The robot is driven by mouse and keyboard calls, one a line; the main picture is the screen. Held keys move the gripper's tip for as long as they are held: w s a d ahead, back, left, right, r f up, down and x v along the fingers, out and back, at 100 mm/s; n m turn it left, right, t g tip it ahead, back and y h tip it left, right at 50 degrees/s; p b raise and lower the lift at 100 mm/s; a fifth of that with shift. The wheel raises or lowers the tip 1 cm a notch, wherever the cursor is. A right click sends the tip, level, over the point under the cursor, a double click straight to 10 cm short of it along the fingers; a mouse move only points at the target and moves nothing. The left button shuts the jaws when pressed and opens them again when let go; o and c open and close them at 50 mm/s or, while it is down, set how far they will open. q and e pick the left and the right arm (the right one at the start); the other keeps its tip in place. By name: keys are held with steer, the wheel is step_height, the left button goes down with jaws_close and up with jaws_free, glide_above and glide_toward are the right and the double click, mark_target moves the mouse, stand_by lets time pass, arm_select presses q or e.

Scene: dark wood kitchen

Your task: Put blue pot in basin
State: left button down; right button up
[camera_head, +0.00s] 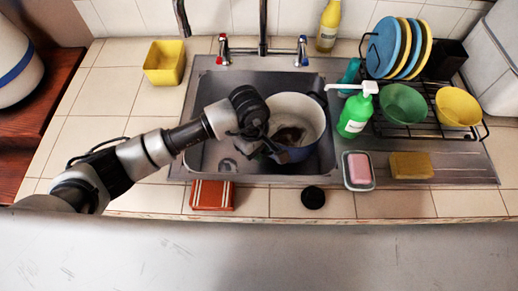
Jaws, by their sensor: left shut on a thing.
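The blue pot (311,115) is in or just over the right part of the basin (204,152). Its inside is white with a dark patch at the bottom, and a strip of its blue outside shows at the lower edge. Its mouth faces up, and a dark handle shows at its upper right. My left gripper (264,139) reaches in from the left and is shut on the pot's left rim. The fingertips are partly lost against the pot. I cannot tell whether the pot rests on the basin floor. My right gripper is not in view.
The faucet (262,38) stands behind the basin. A green soap bottle (354,116) and the dish rack (440,127) are at the right. Pink soap (359,168), a sponge (410,165), a folded cloth (212,195) and a black disc (313,197) lie in front. The left counter is mostly clear.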

arm_select(q)
steer(key=shift+f+b, duration=0.3)
steer(key=shift+b, duration=0.05)
steer(key=c, duration=1.2)
jaws_free()
steer(key=shift+o, duration=0.2)
steer(key=shift+r, duration=0.1)
steer(key=shift+r+p, duration=0.65)
steer(key=shift+p, duration=0.3)
steer(key=shift+w+a+r+b, duration=0.1)
steer(key=shift+r+b, duration=0.2)
steer(key=shift+r, duration=0.05)
steer(key=r+b, duration=0.1)
steer(key=r, duration=0.2)
steer(key=a+r, duration=0.1)
steer(key=r, duration=0.2)
steer(key=r+b, duration=0.1)
steer(key=r, duration=0.2)
steer(key=shift+w+a+r+b, duration=0.15)
steer(key=shift+w+r+b, duration=0.2)
steer(key=shift+r, duration=0.6)
